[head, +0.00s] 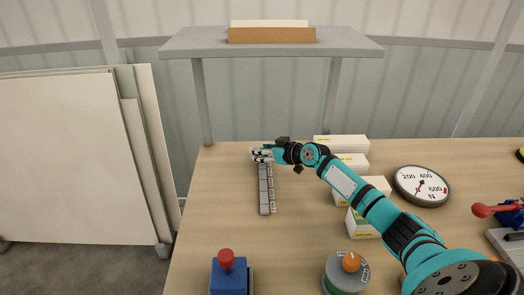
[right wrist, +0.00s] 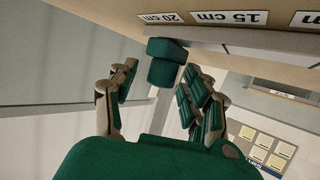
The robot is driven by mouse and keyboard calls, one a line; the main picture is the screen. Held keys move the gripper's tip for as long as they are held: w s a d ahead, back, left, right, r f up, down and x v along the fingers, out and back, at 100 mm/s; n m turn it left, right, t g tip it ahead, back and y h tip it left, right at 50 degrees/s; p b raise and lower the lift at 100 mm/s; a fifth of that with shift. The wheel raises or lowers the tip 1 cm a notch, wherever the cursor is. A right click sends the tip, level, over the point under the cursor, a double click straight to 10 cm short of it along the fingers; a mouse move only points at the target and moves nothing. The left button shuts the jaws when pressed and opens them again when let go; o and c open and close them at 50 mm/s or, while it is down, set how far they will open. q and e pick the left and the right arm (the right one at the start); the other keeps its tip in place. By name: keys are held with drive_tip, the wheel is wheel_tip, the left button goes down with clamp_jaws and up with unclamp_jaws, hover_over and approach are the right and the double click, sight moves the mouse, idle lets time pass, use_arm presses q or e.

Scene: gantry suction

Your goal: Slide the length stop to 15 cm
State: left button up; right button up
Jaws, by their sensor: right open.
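The grey length rail (head: 264,195) lies on the wooden table, pointing away from me, with small labels along its right side. In the right wrist view, a 20 cm label (right wrist: 161,17) and a 15 cm label (right wrist: 242,17) show beside it. A dark green block (right wrist: 166,62), which looks like the length stop, sits by the rail near the 20 cm label. My right gripper (head: 261,154) is at the rail's far end. Its open fingers (right wrist: 155,95) are on either side of the block; I cannot tell whether they touch it. My left gripper is out of view.
Several white boxes (head: 341,144) stand right of the rail, under my right arm. A round gauge (head: 421,186) is farther right. A blue box with a red button (head: 228,275) and an orange knob (head: 351,262) are in front. A grey shelf (head: 200,41) stands behind. The table left of the rail is clear.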

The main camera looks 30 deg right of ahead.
drive_tip(key=shift+w, duration=0.15)
drive_tip(key=shift+r, duration=0.1)
clamp_jaws()
idle(0.3)
